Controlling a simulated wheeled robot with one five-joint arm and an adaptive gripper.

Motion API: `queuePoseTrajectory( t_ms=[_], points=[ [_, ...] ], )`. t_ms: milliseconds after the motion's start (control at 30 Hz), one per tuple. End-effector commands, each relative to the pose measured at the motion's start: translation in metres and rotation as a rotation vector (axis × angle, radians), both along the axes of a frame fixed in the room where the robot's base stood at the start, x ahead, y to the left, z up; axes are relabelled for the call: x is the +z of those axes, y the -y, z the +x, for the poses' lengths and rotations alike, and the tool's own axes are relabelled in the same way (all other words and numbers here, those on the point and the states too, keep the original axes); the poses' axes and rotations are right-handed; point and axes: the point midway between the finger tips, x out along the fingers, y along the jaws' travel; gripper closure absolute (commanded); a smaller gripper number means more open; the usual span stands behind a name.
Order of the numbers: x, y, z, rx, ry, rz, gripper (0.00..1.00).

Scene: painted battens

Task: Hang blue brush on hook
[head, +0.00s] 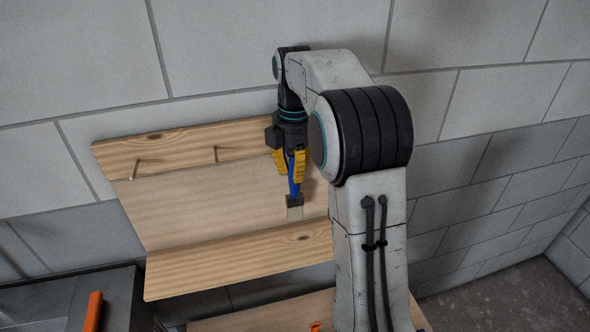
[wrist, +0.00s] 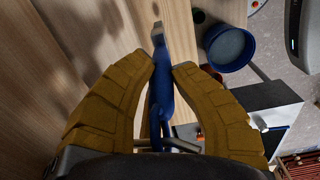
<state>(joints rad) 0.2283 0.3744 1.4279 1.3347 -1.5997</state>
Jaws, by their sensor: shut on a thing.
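The blue brush (head: 294,187) hangs bristles-down from my gripper (head: 291,174), in front of the right part of the wooden board. In the wrist view the blue handle (wrist: 161,85) runs between the two yellow fingers (wrist: 168,66), its dark ferrule pointing away. My gripper is shut on the handle. Two thin hooks stick out of the upper batten, a left hook (head: 135,167) and a middle hook (head: 217,153). A grey rod (wrist: 181,145) shows by the handle's near end in the wrist view; I cannot tell whether the handle is around it or beside it.
The board has an upper batten (head: 180,145) and a lower batten (head: 235,264) against a grey block wall. A dark cabinet (head: 60,300) with an orange object (head: 93,311) stands at lower left. A blue bucket (wrist: 229,46) shows in the wrist view. My arm hides the board's right end.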

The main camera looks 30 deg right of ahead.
Motion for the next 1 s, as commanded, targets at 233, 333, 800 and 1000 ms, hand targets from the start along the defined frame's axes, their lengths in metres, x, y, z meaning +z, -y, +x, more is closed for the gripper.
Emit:
queuePoseTrajectory(
  t_ms=[233,333,800,1000],
  points=[
    [-0.0035,0.0005,0.0026,0.0,0.003,-0.001,1.0],
    [-0.0035,0.0005,0.0026,0.0,0.003,-0.001,1.0],
    [-0.0039,0.0005,0.0023,0.0,0.002,0.0,0.53],
    [-0.0044,0.0004,0.0021,0.0,0.001,0.0,0.35]
  ],
)
